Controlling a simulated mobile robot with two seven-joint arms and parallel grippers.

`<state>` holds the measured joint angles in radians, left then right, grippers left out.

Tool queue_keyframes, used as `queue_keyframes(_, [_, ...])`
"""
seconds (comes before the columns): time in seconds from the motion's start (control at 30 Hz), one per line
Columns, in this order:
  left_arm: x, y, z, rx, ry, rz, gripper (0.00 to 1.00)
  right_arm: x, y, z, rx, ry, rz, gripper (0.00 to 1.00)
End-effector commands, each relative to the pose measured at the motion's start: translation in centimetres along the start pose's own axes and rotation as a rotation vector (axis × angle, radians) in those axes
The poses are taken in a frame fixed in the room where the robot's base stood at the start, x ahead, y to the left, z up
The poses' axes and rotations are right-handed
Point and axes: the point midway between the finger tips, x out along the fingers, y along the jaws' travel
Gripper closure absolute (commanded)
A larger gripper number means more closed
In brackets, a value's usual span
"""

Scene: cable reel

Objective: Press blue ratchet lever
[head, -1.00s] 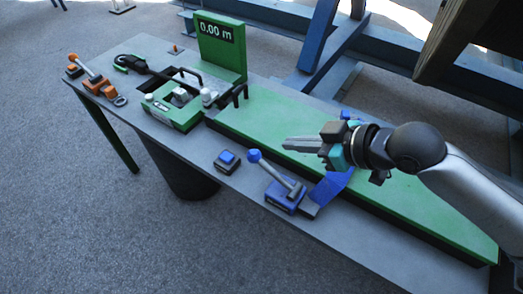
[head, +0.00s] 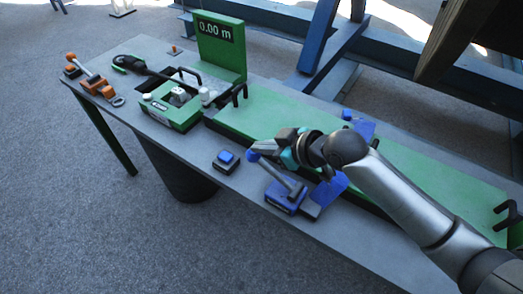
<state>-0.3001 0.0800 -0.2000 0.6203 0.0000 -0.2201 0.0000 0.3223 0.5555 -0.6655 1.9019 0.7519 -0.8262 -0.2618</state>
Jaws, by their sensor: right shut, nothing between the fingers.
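The blue ratchet lever is a grey arm with a blue ball knob (head: 252,156), rising toward the upper left from a blue ratchet base (head: 284,197) near the table's front edge. My right gripper (head: 259,147) comes in from the right, shut and empty. Its fingers are right at the knob, overlapping its upper side in the head view; I cannot tell whether they touch it. The lever stands tilted up from its base. My left gripper is not in view.
A blue button box (head: 226,161) sits just left of the lever. A green counter unit with a "0.00 m" display (head: 216,31) and an orange lever device (head: 93,83) stand farther left. A long green plate (head: 245,115) lies behind the lever.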

Motion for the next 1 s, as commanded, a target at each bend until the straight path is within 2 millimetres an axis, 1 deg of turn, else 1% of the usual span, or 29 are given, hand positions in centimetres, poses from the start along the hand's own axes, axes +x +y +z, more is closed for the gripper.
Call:
queue_keyframes(0.03, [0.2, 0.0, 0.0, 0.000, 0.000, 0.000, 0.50, 0.4, -0.1, 0.4, 0.002, -0.001, -0.001, 1.00])
queue_keyframes(0.17, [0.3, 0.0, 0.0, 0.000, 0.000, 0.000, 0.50, 0.8, -0.1, 0.8, 0.001, 0.001, -0.001, 1.00])
queue_keyframes(0.57, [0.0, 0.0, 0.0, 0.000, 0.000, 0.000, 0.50, 0.8, 0.0, 0.7, 0.001, -0.006, -0.001, 1.00])
queue_keyframes(0.77, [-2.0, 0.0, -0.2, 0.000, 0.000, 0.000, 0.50, 1.6, -0.1, 0.5, -0.003, -0.074, -0.007, 1.00])
queue_keyframes(1.0, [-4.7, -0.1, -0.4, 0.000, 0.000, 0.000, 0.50, 3.5, -0.3, 1.0, -0.014, -0.209, -0.018, 1.00])
